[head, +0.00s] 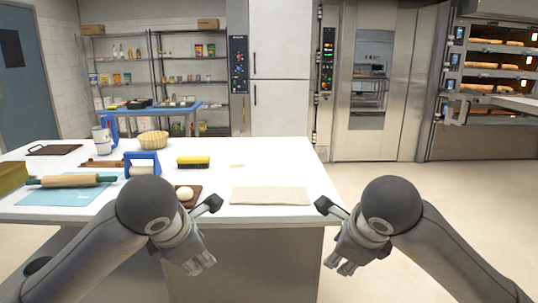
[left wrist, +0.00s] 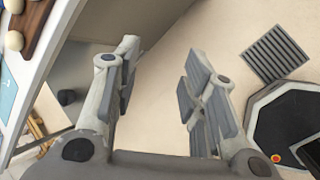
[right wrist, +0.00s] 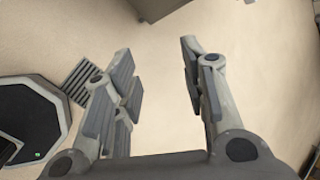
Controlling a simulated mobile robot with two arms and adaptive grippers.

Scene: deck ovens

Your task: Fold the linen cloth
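The linen cloth (head: 270,195) is a beige, flat rectangle lying on the white table near its front right edge. My left gripper (head: 202,266) hangs in front of the table edge, below table height and to the left of the cloth; its fingers are spread and empty in the left wrist view (left wrist: 160,95). My right gripper (head: 343,268) hangs to the right of the table, over the floor; its fingers are also spread and empty in the right wrist view (right wrist: 160,95). Neither gripper touches the cloth.
Left of the cloth are a dough ball (head: 185,193) on a dark board, a yellow brush (head: 193,162), a rolling pin (head: 70,181) on a blue mat (head: 40,197) and a basket (head: 153,138). Ovens stand at the back right.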

